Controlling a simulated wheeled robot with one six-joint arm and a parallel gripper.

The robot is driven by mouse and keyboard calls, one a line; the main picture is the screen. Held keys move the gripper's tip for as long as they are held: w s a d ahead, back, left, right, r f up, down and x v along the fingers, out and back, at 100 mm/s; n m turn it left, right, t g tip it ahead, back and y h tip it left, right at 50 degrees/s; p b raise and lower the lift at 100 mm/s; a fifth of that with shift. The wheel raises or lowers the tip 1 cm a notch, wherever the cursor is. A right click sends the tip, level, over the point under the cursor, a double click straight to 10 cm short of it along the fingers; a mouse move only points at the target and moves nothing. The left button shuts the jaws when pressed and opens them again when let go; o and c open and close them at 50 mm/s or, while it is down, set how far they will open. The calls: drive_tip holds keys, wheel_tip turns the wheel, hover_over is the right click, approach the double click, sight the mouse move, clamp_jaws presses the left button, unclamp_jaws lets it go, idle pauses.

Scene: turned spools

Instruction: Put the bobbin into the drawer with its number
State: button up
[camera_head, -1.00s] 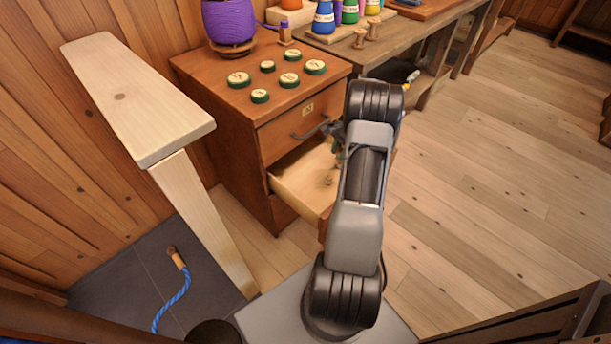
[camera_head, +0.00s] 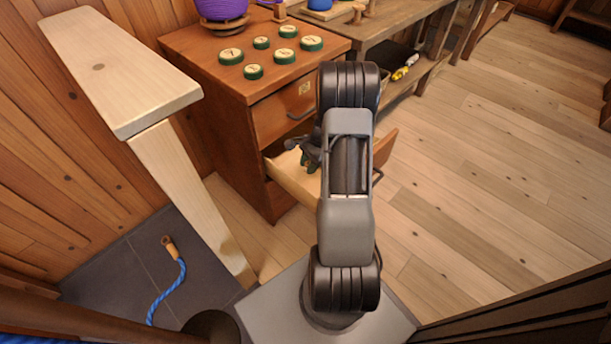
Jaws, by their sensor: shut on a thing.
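My gripper (camera_head: 308,158) is partly hidden behind my arm. It is shut on a green bobbin (camera_head: 309,167), of which only a small part shows; its number cannot be read. The gripper and bobbin are over or inside the open lower drawer (camera_head: 287,181) of the wooden cabinet (camera_head: 236,118). I cannot tell whether the bobbin touches the drawer floor. The drawer's front (camera_head: 386,147) shows to the right of my arm. The closed upper drawer (camera_head: 275,117) has a dark handle and a small label plate.
Several green bobbins with pale numbered tops, such as one bobbin (camera_head: 311,43), stand on the cabinet top beside a purple spool (camera_head: 222,8). A pale wooden beam and post (camera_head: 185,190) stand at the left. A workbench (camera_head: 385,28) is behind. Open floor lies to the right.

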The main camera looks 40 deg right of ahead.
sight(305, 181)
drive_tip(key=x, duration=0.1)
drive_tip(key=b+x, duration=0.1)
drive_tip(key=x, duration=0.1)
drive_tip(key=b+x, duration=0.1)
drive_tip(key=x, duration=0.1)
drive_tip(key=shift+d, duration=0.3)
drive_tip(key=shift+f+b, duration=0.2)
drive_tip(key=shift+b, duration=0.1)
drive_tip(key=o, duration=0.9)
drive_tip(key=shift+r, duration=0.1)
